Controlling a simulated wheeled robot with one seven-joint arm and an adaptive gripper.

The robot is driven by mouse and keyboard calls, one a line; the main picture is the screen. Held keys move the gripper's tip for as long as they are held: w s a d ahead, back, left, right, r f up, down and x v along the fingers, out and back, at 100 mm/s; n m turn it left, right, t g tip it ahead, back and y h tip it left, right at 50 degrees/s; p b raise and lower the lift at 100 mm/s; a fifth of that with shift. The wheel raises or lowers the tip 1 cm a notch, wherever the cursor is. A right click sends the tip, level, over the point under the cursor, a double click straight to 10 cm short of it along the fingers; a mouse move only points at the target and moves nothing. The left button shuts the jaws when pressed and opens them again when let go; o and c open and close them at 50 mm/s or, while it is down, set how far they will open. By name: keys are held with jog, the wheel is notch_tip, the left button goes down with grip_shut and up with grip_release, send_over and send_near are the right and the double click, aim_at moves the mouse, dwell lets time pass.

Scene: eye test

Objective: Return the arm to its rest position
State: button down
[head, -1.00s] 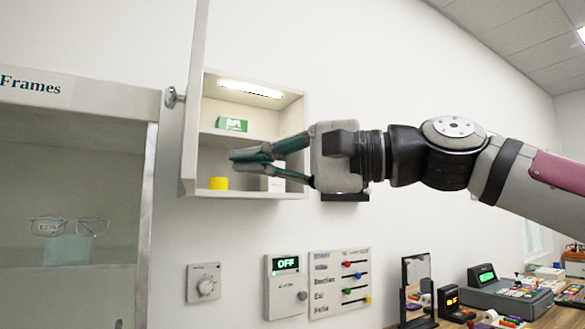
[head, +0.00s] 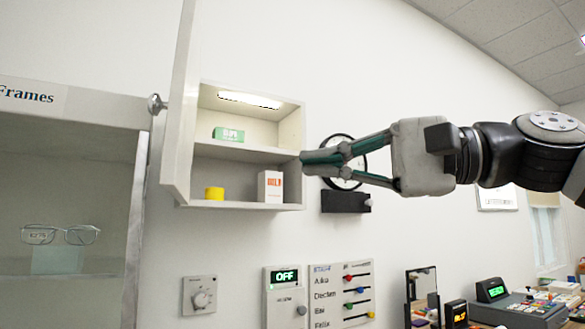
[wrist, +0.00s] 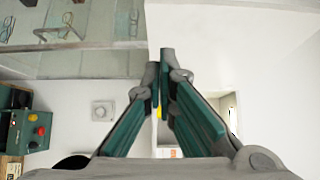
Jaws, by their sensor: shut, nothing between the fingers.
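My gripper (head: 308,162) is shut and empty in the head view, its fingertips at the right edge of the open wall cabinet (head: 290,207). My arm reaches in from the right at about cabinet height. In the wrist view, the gripper (wrist: 166,58) also shows with its fingertips together. Inside the cabinet, a green box (head: 228,134) sits on the upper shelf. A yellow cylinder (head: 214,193) and a white box with red print (head: 270,186) stand on the cabinet floor.
The cabinet door (head: 180,110) stands open at the left, beside a glass display case with glasses (head: 60,235). A round black-rimmed dial (head: 343,178) is on the wall behind the gripper. Wall panels (head: 285,290) are below. A cluttered counter (head: 530,308) is at lower right.

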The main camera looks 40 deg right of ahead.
jog(key=w+a+f+n+g+h+p, duration=0.1)
jog(key=w+a+f+n+g+h, duration=0.15)
jog(key=a+f, duration=0.45)
jog(key=w+a+f+n+g+h, duration=0.1)
jog(key=a+f+n+g+h, duration=0.2)
jog(key=f, duration=0.7)
jog(key=s+f+n+g+h, duration=0.2)
jog(key=f+n+g, duration=0.1)
jog(key=f, duration=0.7)
jog(key=s+a+f+n+g+h+p, duration=0.1)
jog(key=s+f+n+g, duration=0.1)
jog(key=f, duration=0.9)
jog(key=shift+n+g+h, duration=0.35)
jog(key=shift+n+g, duration=0.1)
jog(key=shift+n, duration=0.3)
